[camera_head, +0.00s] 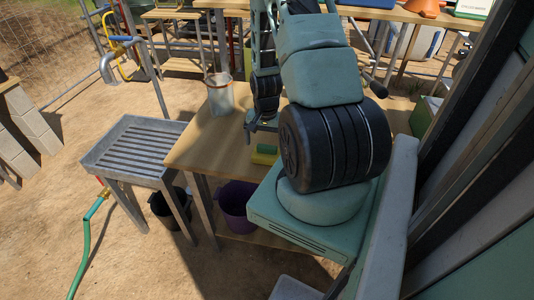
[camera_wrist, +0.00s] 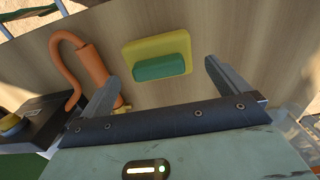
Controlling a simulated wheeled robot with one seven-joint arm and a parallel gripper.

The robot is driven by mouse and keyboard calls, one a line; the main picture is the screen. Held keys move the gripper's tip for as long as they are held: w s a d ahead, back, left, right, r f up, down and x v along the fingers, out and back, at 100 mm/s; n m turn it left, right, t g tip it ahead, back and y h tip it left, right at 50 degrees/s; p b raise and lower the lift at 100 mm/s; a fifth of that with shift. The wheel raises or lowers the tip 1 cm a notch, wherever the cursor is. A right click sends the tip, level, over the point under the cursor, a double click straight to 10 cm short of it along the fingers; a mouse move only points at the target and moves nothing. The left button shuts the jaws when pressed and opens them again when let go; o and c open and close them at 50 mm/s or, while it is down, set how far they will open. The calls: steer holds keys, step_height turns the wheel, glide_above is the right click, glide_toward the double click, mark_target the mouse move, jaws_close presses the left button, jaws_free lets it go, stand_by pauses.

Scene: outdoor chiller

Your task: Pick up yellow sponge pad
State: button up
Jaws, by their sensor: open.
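The yellow sponge pad (camera_wrist: 143,50) lies flat on the wooden table, with a green block-like part (camera_wrist: 162,69) on its face. In the head view the yellow pad (camera_head: 264,157) shows only partly, near the table's front edge beside my arm. My gripper (camera_wrist: 165,85) is open in the wrist view, its two fingers spread wide. The sponge lies ahead of the gap between the fingertips, and nothing is between the fingers. In the head view my gripper (camera_head: 262,125) is above the table, close to the sponge; its fingers are hard to make out there.
An orange tool with a curved hook (camera_wrist: 88,65) lies left of the sponge, close to my left finger. A dark box (camera_wrist: 38,118) is farther left. A whitish container (camera_head: 220,94) stands on the table's back left. A slatted metal stand (camera_head: 135,146) is left of the table.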

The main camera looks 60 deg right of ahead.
mark_target(267, 146)
steer(key=shift+s+d+f+p, duration=0.1)
steer(key=shift+f+p, duration=0.55)
steer(key=shift+f, duration=0.7)
steer(key=shift+d+f+p, duration=0.1)
steer(key=shift+f+p, duration=0.5)
steer(key=shift+f, duration=0.7)
steer(key=c, duration=0.7)
steer(key=shift+c, duration=0.2)
steer(key=shift+r, duration=0.15)
step_height(267, 146, up, 10)
steer(key=b, duration=0.2)
steer(key=shift+a+b, duration=0.1)
steer(key=shift+b, duration=0.25)
steer(key=o, duration=0.3)
steer(key=shift+c, duration=0.9)
steer(key=shift+f, duration=0.2)
